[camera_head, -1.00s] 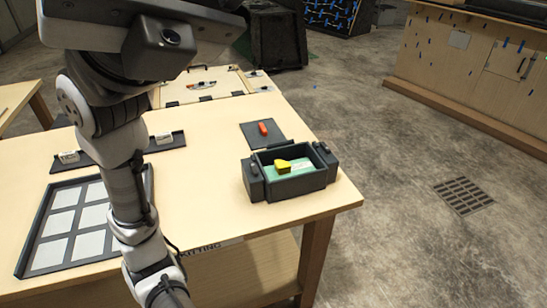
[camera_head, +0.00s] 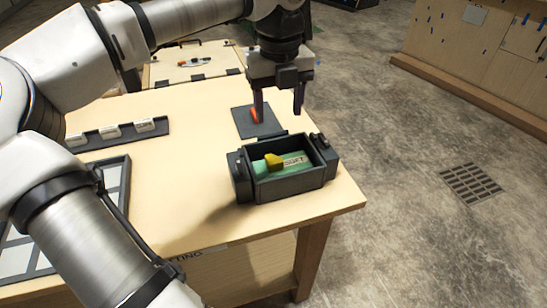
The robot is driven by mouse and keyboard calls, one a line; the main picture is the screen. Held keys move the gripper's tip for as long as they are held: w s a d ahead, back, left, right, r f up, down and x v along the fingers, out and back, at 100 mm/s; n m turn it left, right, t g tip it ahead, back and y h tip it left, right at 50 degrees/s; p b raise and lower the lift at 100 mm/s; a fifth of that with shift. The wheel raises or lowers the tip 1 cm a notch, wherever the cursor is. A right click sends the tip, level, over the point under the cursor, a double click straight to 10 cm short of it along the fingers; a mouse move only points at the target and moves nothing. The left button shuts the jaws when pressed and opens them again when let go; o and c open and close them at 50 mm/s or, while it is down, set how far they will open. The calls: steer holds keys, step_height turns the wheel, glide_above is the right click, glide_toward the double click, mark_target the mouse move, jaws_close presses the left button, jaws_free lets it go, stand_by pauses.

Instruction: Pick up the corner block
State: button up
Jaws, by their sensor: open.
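A yellow angular block (camera_head: 274,160), which looks like the corner block, lies in the open dark bin (camera_head: 262,192) near the table's front right corner. It rests on or against a green surface beside a pale piece lettered SOFT (camera_head: 294,161). My gripper (camera_head: 279,112) is open, fingers pointing down, above and behind the bin.
The bin has raised walls and bulky dark end pieces. A dark rack (camera_head: 115,137) with white labelled tags stands at the left, and a framed panel (camera_head: 122,190) lies at the front left, partly behind my arm. The table between them and the bin is clear.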

steer(key=p, duration=0.1)
glide_above(276, 160)
step_height(276, 160, down, 8)
steer(key=shift+d, duration=0.15)
steer(key=shift+a+f+p, duration=0.2)
steer(key=shift+f+p, duration=0.8)
steer(key=shift+f, duration=1.75)
steer(key=shift+c, duration=0.2)
steer(key=c, duration=1)
steer(key=shift+r, duration=0.2)
